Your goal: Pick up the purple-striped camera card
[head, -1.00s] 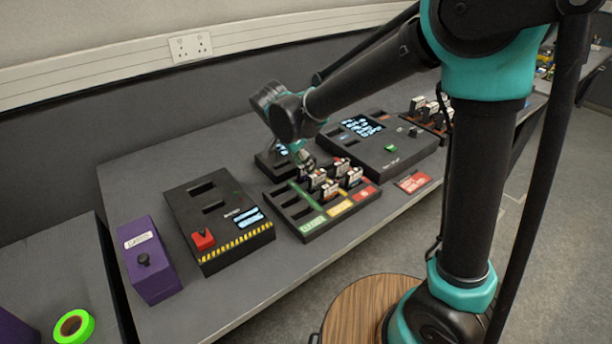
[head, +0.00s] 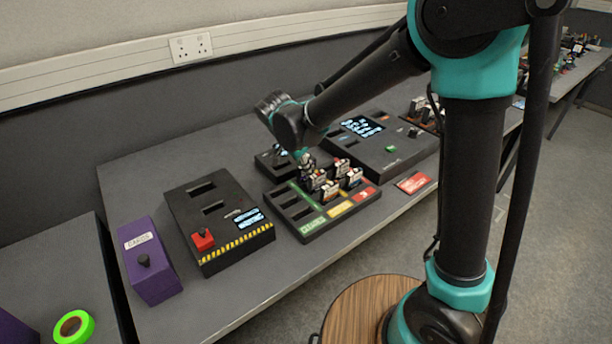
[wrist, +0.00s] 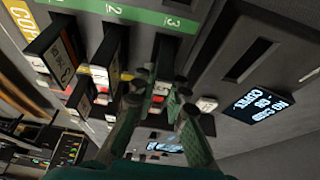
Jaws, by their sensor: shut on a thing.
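The tray of camera cards (head: 306,229) sits on the bench, with green, yellow and red labelled rows.
A black box with a red switch (head: 217,222) stands to the left, and a purple box (head: 148,260) farther left. A larger console (head: 388,150) is behind right. A red-and-white label (head: 414,183) lies near the bench's front edge. Bare bench lies in front of the tray.

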